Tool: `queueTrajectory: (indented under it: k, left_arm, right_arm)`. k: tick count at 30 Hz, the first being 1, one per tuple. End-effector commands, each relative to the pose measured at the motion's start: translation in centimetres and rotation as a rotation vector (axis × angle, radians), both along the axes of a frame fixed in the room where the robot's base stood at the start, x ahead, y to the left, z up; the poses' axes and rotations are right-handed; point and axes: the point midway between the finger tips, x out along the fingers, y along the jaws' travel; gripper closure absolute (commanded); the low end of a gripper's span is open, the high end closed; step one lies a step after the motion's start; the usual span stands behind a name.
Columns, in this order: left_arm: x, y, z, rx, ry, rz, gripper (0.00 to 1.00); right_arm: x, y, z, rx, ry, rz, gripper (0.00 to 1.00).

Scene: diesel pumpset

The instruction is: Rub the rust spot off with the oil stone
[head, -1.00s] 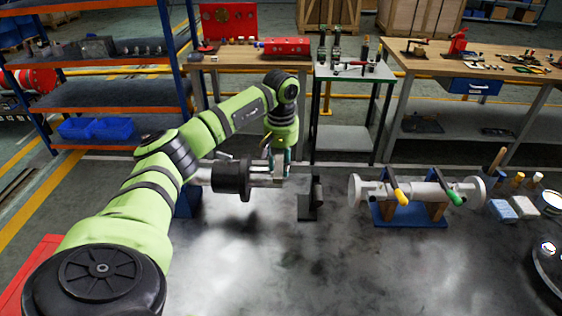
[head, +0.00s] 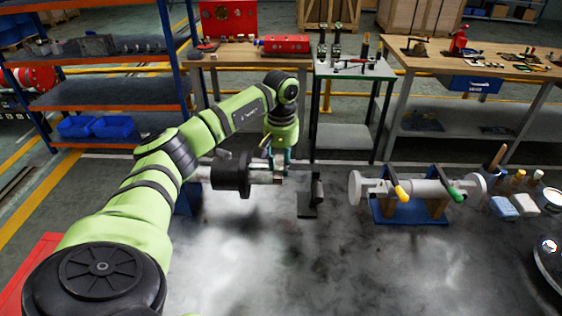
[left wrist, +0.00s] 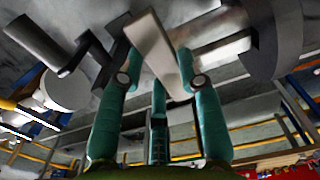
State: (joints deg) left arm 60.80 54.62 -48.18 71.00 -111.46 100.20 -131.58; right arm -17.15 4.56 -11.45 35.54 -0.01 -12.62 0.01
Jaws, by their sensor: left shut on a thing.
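My left gripper (head: 278,163) is at the right end of a pale metal shaft (head: 262,177) that carries a thick black cylinder (head: 230,174). In the left wrist view, its teal fingers (left wrist: 160,85) are shut on a pale, flat, bar-shaped block, the oil stone (left wrist: 152,45). The stone's far part overlaps the shaft, which also shows in the wrist view (left wrist: 222,48); I cannot tell whether they touch. The black cylinder shows large at the right there (left wrist: 272,40). I cannot make out the rust spot. My right gripper is not in view.
A small black stand (head: 312,200) is just right of the gripper. A grey flanged pipe on a blue cradle (head: 408,214) stands further right, with yellow and green handles. Cloths (head: 503,208) and small bottles are at the far right. The grey front surface is clear.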

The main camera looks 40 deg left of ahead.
Motion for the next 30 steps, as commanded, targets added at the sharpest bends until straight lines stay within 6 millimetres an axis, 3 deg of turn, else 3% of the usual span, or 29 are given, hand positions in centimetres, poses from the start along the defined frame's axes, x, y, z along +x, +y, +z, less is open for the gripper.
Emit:
queueTrajectory:
  k: [14,25,30]
  left_arm:
    - [0.00,0.02,-1.03,0.000,0.000,0.001,0.90]
    - [-0.90,-0.69,-0.66,0.001,-0.001,0.000,0.90]
    - [-0.33,-0.36,-0.81,-0.001,-0.002,0.002,0.90]
  right_arm:
    - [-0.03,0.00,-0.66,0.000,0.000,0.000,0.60]
    - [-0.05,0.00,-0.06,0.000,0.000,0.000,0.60]
    - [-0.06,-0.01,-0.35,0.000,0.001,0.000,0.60]
